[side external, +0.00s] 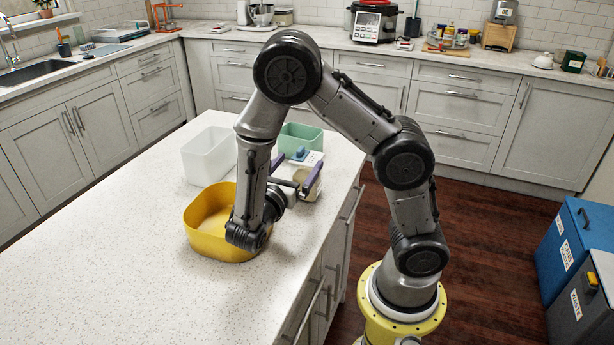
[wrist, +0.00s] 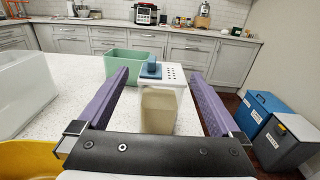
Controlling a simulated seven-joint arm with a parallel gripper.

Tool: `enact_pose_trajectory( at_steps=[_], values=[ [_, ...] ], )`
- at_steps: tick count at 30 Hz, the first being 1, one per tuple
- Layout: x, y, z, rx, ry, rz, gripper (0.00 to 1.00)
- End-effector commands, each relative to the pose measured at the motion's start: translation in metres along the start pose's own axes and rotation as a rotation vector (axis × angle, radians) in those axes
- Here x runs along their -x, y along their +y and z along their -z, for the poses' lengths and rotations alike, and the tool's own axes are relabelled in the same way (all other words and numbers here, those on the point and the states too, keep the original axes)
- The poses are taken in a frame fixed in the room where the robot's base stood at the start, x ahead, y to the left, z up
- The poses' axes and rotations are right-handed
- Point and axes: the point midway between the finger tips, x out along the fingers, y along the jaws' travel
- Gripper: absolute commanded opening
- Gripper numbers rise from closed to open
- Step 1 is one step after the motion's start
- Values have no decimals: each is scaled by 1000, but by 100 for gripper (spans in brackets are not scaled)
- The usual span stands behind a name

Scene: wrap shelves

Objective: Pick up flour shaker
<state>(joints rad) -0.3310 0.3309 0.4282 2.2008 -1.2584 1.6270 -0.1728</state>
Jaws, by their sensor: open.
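The flour shaker (wrist: 158,107) is a clear, upright box holding pale flour, with a white lid that has holes and a blue knob. It stands on the speckled white counter. In the wrist view my gripper (wrist: 160,82) is open, with its purple fingers on either side of the shaker and no visible contact. In the side external view my gripper (side external: 295,171) reaches toward the shaker (side external: 299,158), which is partly hidden behind my arm and fingers.
A yellow bin (side external: 207,238) stands below my wrist. A white translucent bin (side external: 208,160) and a green bin (side external: 300,133) stand beyond it, near the shaker. The front part of the counter (side external: 130,270) is clear. Blue and grey waste bins stand on the floor at right.

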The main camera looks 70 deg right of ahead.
Motion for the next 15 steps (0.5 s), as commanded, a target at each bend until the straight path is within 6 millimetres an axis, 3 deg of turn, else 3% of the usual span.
enact_pose_trajectory(
  at_steps=[9, 15],
  values=[
    [-38, -5, 3, 1, 0, 7, 100],
    [-52, -4, 3, -1, 0, 3, 100]
  ],
)
